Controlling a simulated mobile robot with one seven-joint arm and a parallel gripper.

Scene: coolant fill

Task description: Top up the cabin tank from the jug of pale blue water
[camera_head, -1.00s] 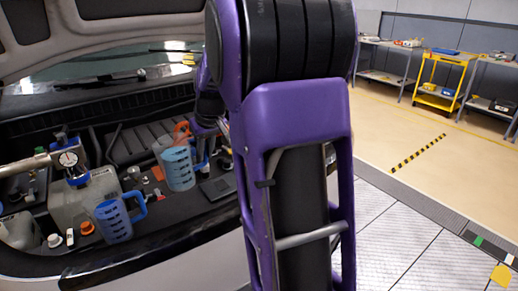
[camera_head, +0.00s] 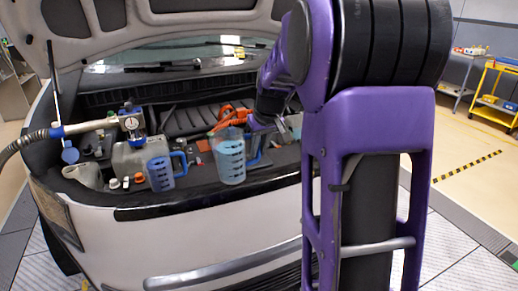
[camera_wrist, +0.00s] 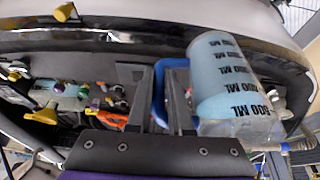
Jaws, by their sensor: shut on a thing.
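A clear jug (camera_head: 230,160) with dark scale marks and pale blue water is held over the front of the engine bay. It looks close to upright. In the wrist view the same jug (camera_wrist: 232,85) shows at the right, with its blue handle (camera_wrist: 160,95) between my fingers. My gripper (camera_wrist: 155,78) is shut on that handle; in the head view my arm partly hides it. A grey tank (camera_head: 128,160) with a gauge fitting stands left of the jug, and a paler tank (camera_head: 85,176) is further left. I cannot tell which one is the cabin tank.
A second, blue jug (camera_head: 160,174) stands by the front edge, left of the held jug. The raised bonnet (camera_head: 170,22) hangs over the bay.

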